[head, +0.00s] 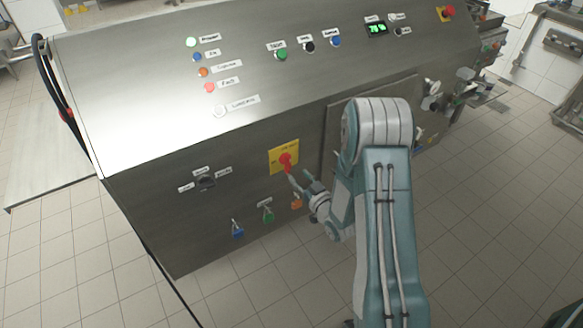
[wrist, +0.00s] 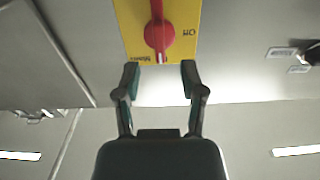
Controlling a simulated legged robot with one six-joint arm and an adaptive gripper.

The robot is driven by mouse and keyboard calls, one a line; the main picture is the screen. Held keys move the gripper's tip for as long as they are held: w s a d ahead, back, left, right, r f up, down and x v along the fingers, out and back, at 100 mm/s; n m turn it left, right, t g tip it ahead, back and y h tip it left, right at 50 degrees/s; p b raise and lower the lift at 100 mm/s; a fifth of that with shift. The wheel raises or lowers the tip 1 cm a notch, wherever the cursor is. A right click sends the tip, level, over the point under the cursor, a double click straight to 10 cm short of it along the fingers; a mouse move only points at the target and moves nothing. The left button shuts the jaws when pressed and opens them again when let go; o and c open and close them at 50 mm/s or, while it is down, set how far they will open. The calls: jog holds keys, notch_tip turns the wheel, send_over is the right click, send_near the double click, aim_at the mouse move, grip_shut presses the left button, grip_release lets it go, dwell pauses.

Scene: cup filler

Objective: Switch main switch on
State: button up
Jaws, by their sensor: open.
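The main switch is a red rotary knob (head: 285,160) on a yellow plate (head: 276,165) on the front of the steel cabinet. In the wrist view the red knob (wrist: 159,36) shows at the top, with its handle lying along the picture's vertical, on the yellow plate (wrist: 187,14). My gripper (wrist: 160,75) is open and empty, its two fingertips apart just short of the knob's end. In the head view my gripper (head: 294,178) is just below and right of the knob, partly merged with it. Contact cannot be told.
The steel cabinet (head: 130,90) has several lit buttons on its sloped top. A black selector (head: 206,182) sits left of the switch. Blue (head: 237,229) and green (head: 267,214) handled fittings are below it. A red emergency button (head: 449,10) is at the top right. Tiled floor is open in front.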

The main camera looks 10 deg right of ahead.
jog(key=v, duration=0.5)
jog(key=shift+w, duration=0.1)
